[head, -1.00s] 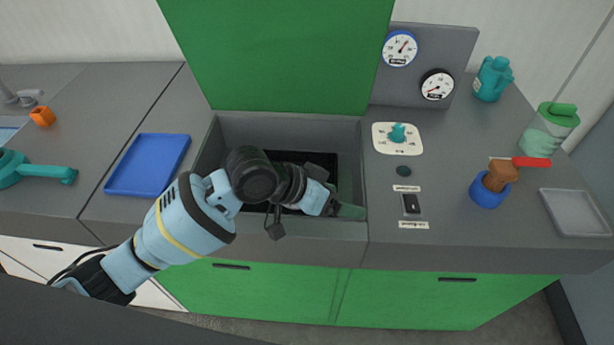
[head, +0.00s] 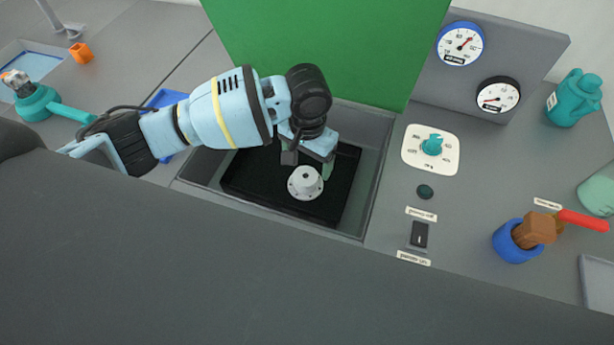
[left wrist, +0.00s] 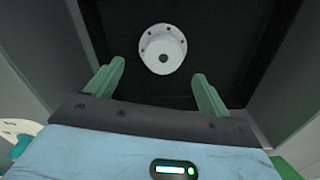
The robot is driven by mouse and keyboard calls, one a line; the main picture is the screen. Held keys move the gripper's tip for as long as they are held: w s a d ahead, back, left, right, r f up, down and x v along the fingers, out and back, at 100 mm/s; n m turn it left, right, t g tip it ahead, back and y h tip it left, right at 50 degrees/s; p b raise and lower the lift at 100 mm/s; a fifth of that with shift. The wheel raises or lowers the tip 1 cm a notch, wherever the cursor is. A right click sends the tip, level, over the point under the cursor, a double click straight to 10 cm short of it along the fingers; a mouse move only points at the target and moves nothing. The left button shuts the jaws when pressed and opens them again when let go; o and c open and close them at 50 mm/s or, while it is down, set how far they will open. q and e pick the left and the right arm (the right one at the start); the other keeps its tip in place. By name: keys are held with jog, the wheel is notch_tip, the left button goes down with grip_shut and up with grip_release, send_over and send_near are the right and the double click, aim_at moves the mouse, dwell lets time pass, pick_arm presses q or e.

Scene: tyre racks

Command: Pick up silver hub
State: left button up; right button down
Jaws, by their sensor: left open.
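The silver hub (head: 305,183) is a round flanged disc with a raised centre. It lies on the black floor (head: 262,178) of a sunken grey bin in the worktop. In the left wrist view the hub (left wrist: 162,49) is ahead of the fingertips, roughly centred between them and not between the fingers. My left gripper (head: 312,168) reaches into the bin just above the hub in the head view. Its two green fingers (left wrist: 155,82) are spread apart and empty. My right gripper is in neither view.
A raised green lid (head: 330,45) stands behind the bin. To the right are a teal knob (head: 431,146), a black switch (head: 419,234), and a blue cup (head: 516,243) with a brown-headed tool.

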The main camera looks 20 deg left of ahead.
aim_at(307, 175)
pick_arm(q)
jog(key=shift+f, duration=0.85)
jog(key=shift+w+a+f+b, duration=0.1)
jog(key=shift+w+f+b, duration=0.05)
jog(key=shift+f, duration=0.85)
jog(key=shift+w+a+f+b, duration=0.1)
jog(key=shift+w+f+b, duration=0.1)
jog(key=shift+f, duration=0.8)
jog(key=shift+w+f+b, duration=0.1)
jog(key=shift+f+b, duration=0.05)
jog(key=shift+f, duration=0.85)
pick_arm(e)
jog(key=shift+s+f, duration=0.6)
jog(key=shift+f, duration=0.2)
